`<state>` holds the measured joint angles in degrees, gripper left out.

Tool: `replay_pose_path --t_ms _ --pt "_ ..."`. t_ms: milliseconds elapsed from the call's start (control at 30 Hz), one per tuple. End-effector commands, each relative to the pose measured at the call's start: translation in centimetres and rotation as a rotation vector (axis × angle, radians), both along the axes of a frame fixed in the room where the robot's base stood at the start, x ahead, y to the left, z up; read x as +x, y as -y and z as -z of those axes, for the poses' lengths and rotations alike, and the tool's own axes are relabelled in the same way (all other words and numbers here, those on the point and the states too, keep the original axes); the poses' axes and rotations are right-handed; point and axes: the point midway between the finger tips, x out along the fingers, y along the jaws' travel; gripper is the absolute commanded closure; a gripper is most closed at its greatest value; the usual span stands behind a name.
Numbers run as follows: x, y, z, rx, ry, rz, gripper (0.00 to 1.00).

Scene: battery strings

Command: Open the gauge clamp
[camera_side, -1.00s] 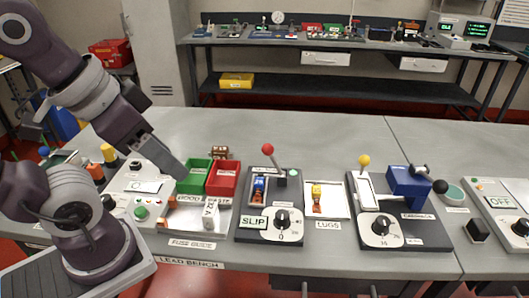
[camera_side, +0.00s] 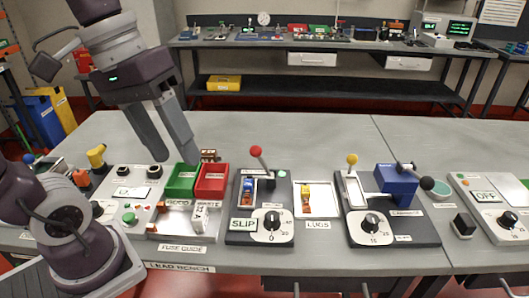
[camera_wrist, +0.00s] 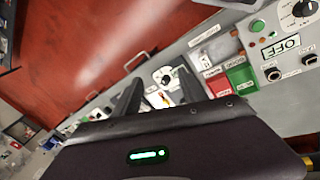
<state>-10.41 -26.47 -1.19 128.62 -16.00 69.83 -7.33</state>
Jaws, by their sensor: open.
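No part carries a readable gauge clamp label, so I cannot tell for certain which one it is. A dark unit with a SLIP display (camera_side: 243,225) has a dial (camera_side: 272,222) and an upright lever with a red ball (camera_side: 256,151); a blue part lies in its slot. Right of it, another dark unit has a lever with a yellow ball (camera_side: 352,159), a dial (camera_side: 372,223) and a blue block (camera_side: 396,182) with a black-ended handle (camera_side: 427,183). My gripper (camera_side: 175,158) is open and empty, above the bench left of these units. Its parted fingers (camera_wrist: 160,82) also show in the wrist view.
A green bin (camera_side: 182,181) and a red bin (camera_side: 212,182) stand just below and right of my gripper. A LUGS tray (camera_side: 327,199) lies between the two lever units. A fuse guide (camera_side: 172,222) is in front of the bins.

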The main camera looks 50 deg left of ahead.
Motion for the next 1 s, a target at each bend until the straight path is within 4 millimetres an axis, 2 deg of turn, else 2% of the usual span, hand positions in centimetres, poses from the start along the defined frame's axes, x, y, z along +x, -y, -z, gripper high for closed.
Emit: replay_pose_path --t_ms 167,267,300,367,400,467,500,533,600,700,733,833,900,1000 --pt "5.8 1.5 -0.2 -0.433 -0.360 -0.388 0.50" --pt "11.0 0.0 -1.1 -0.753 -0.565 -0.642 0.50" --pt "13.4 -1.4 -1.5 -0.893 -0.640 -0.742 0.50" --pt "16.8 -4.5 -1.8 -1.110 -0.741 -0.884 0.50" --pt "18.9 -7.2 -1.8 -1.257 -0.799 -0.968 0.50" --pt "21.5 -11.9 -1.5 -1.484 -0.870 -1.083 0.50" --pt "22.8 -15.5 -1.0 -1.638 -0.907 -1.150 0.50" --pt "22.7 -14.7 2.0 -1.621 -0.922 -1.144 0.50" --pt "22.6 -14.2 7.5 -1.606 -0.916 -1.137 0.50" --pt "22.6 -14.2 13.3 -1.602 -0.906 -1.133 0.50" --pt "22.6 -14.2 14.6 -1.601 -0.903 -1.132 0.50" --pt "22.6 -14.2 17.6 -1.597 -0.897 -1.129 0.50" --pt "22.8 -13.9 18.4 -1.595 -0.894 -1.126 0.50" --pt "23.5 -12.5 18.4 -1.593 -0.896 -1.123 0.50"
